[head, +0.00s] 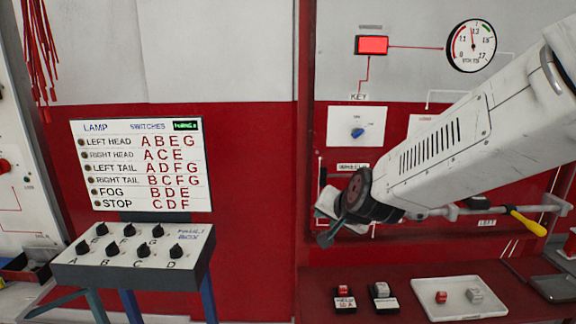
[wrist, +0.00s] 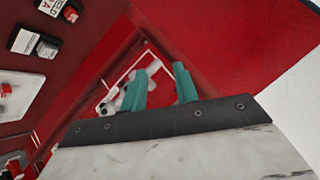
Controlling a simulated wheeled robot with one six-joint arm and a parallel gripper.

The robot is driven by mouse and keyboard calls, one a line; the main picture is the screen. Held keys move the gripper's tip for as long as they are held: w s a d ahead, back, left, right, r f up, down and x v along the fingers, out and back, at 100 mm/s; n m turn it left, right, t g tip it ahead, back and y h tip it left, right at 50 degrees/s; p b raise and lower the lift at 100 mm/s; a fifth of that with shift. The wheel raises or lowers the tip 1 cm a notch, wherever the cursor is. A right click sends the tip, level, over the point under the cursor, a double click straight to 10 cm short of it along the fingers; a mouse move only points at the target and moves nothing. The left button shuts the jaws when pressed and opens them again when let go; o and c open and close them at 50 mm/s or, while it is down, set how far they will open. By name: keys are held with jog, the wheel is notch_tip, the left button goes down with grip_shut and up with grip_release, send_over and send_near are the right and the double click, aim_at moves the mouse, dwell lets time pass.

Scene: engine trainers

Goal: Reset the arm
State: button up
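My arm reaches in from the right in the head view, in front of the red and grey trainer panel (head: 400,125). My gripper (head: 328,236) hangs at the end of it, pointing down and left, partly hidden by the wrist. In the wrist view, the two teal fingers of my gripper (wrist: 160,88) stand apart with a gap between them. Nothing is held between them. Behind them are the red panel and some white parts that I cannot make out clearly.
A fault box (head: 130,265) with several black knobs stands at lower left, below a lamp switch chart (head: 140,163). A red bench (head: 400,280) holds two labelled blocks and a white tray (head: 460,311). A yellow-handled tool (head: 528,223) is at right.

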jog(key=s+d+r+n+g+h, duration=0.1)
jog(key=s+d, duration=0.4)
jog(key=s, duration=0.6)
jog(key=s+d+r+n+g+h, duration=0.1)
jog(key=s+d+g, duration=0.3)
jog(key=s, duration=0.7)
jog(key=s+d+r+n+g+h, duration=0.1)
jog(key=s+d+n+g, duration=0.1)
jog(key=s+d, duration=0.5)
jog(key=s+g, duration=0.1)
jog(key=s, duration=0.2)
jog(key=shift+s+d+n, duration=0.3)
jog(key=shift+s+d, duration=0.05)
jog(key=shift+s, duration=0.05)
